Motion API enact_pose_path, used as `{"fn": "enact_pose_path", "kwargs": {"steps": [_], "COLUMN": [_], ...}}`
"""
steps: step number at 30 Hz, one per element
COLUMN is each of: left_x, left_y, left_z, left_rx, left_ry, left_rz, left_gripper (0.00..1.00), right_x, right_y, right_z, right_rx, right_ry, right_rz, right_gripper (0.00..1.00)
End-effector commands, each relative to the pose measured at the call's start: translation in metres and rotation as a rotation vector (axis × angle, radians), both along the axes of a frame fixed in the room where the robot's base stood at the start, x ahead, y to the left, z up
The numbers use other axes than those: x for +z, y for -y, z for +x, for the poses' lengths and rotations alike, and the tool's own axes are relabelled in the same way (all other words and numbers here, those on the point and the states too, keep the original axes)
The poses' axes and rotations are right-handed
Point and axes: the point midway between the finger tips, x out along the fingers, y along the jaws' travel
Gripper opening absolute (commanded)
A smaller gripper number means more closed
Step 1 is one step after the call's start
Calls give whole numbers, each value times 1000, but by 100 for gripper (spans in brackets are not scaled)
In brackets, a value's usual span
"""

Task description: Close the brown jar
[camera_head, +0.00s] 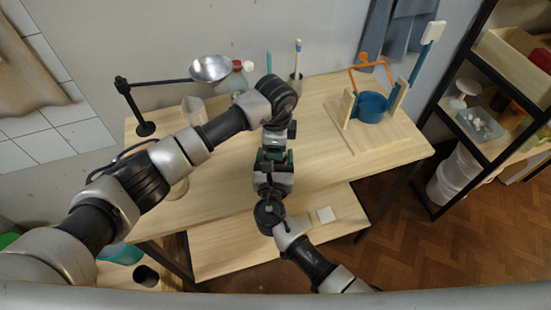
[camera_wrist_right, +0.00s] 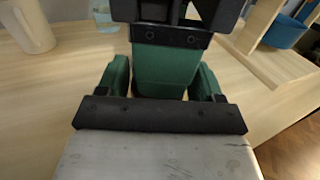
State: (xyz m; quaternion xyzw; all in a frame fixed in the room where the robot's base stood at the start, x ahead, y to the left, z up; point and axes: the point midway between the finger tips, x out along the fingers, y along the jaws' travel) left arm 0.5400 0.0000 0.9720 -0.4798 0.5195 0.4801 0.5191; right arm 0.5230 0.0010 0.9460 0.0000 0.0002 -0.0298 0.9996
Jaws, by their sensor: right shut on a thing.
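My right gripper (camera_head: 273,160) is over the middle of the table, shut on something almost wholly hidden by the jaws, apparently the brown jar. In the right wrist view its green fingers (camera_wrist_right: 160,85) stand on either side of a green part in the middle. My left gripper (camera_head: 277,138) comes in from the far side, right in front of the right one. Its dark body (camera_wrist_right: 172,22) shows at the top of the wrist view. Its jaw opening is hidden. No jar body or lid can be made out clearly in either view.
The pale wooden table (camera_head: 225,190) is mostly clear. A blue pot (camera_head: 371,106) stands in a wooden frame at right. A lamp-like arm (camera_head: 160,82), a cream cup (camera_head: 193,110), a red-capped bottle (camera_head: 239,78) and a brush holder (camera_head: 296,82) stand at the back. A shelf (camera_head: 470,130) is at far right.

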Motion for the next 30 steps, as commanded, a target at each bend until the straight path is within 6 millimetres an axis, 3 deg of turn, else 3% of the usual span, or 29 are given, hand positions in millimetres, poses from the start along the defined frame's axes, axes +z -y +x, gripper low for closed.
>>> {"fn": "enact_pose_path", "kwargs": {"steps": [1,3,7,14,22,23,27,30], "left_x": [0,0,1,1,1,1,0,0], "left_y": [0,0,0,0,0,0,0,0], "left_z": [0,0,1,0,0,0,0,0], "left_rx": [0,0,-28,-271,-284,-284,-283,-283], "left_ry": [1,1,2,2,2,2,2,1], "left_rz": [0,0,0,0,-1,-1,-1,0], "left_gripper": [41,30,30,30,30,63,84,84], "right_x": [0,0,0,0,0,0,0,0], "right_y": [0,0,0,0,0,0,0,0], "right_z": [0,0,0,0,0,0,0,0], "right_rx": [0,0,0,0,1,1,1,0], "right_ry": [0,0,0,0,0,0,0,0], "right_rz": [0,0,0,0,0,0,0,0], "right_gripper": [0,0,0,0,0,0,0,0]}}
